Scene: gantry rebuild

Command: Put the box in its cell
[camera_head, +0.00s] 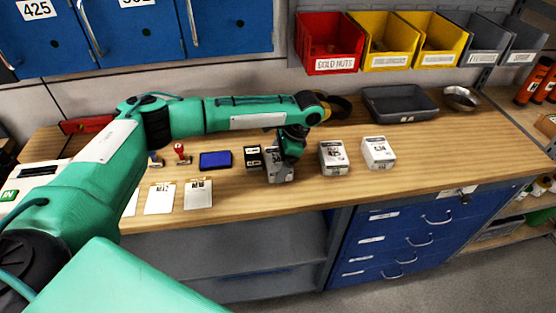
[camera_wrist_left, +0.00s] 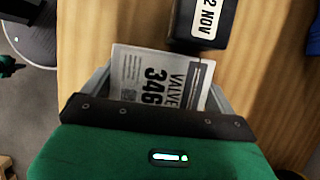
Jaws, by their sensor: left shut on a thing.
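My left gripper (camera_head: 288,153) reaches in over the workbench and is shut on a white labelled box (camera_head: 280,174). In the left wrist view the box (camera_wrist_left: 160,78) sits between the fingers, and its label reads VALVE 346. I cannot tell whether the box touches the bench top. Two similar white boxes stand to its right, one nearer (camera_head: 333,157) and one farther right (camera_head: 378,152). Blue numbered compartments (camera_head: 120,30) hang at the upper left, one marked 425, their doors seemingly closed. My right gripper is not in view.
A dark block (camera_head: 253,158) with a date label stands just left of the held box. A blue pad (camera_head: 215,160), a red-handled stamp (camera_head: 180,152) and white cards (camera_head: 198,194) lie farther left. A grey tray (camera_head: 400,102) is behind. Bench (camera_head: 440,150) is clear at right.

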